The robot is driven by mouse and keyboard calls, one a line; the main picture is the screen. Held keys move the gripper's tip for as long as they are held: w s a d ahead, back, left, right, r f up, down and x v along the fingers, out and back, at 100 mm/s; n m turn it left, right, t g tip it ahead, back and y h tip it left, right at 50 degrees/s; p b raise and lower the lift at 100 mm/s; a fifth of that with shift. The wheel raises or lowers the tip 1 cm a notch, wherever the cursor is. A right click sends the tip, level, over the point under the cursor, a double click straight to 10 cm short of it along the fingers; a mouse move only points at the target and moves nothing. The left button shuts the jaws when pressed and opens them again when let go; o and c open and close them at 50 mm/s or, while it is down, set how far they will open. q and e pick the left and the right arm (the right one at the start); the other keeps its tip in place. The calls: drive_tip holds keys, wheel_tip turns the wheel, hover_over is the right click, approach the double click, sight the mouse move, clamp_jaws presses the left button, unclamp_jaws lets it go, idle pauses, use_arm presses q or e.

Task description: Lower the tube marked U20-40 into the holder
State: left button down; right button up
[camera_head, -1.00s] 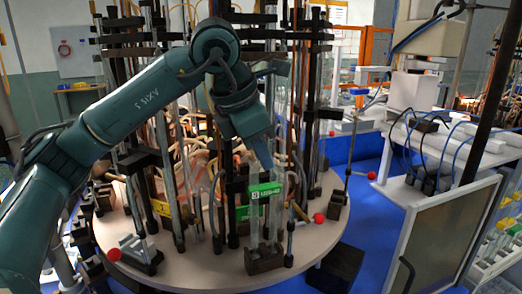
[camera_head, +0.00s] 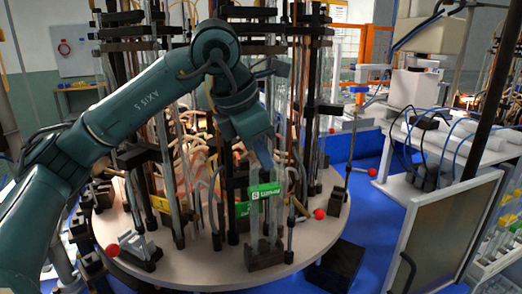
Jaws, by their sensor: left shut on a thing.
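A clear glass tube with a green label (camera_head: 264,190) stands near the front of the round table. The writing on the label is too small to read surely. My left gripper (camera_head: 263,152) is shut on the upper part of the tube, and its jaws are partly hidden by the wrist. The dark block-shaped holder (camera_head: 265,259) sits on the table directly below. Clear glass runs from the label down to the holder, but I cannot tell whether the tube's lower end is inside it. My right gripper is not in view.
The round table (camera_head: 195,266) is crowded with dark stands, rods, clamps and hoses close behind and left of the tube. A red ball (camera_head: 320,213) is close on the right. A white bench (camera_head: 440,150) is farther right. Blue floor (camera_head: 355,210) lies between.

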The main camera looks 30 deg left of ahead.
use_arm(q)
drive_tip(key=shift+f+b, duration=0.45)
drive_tip(key=shift+f, duration=0.25)
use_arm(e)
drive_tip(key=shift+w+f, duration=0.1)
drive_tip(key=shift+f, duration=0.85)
use_arm(q)
drive_tip(key=c, duration=1.3)
unclamp_jaws()
drive_tip(key=shift+r+p, duration=1.7)
drive_tip(key=shift+r, duration=0.65)
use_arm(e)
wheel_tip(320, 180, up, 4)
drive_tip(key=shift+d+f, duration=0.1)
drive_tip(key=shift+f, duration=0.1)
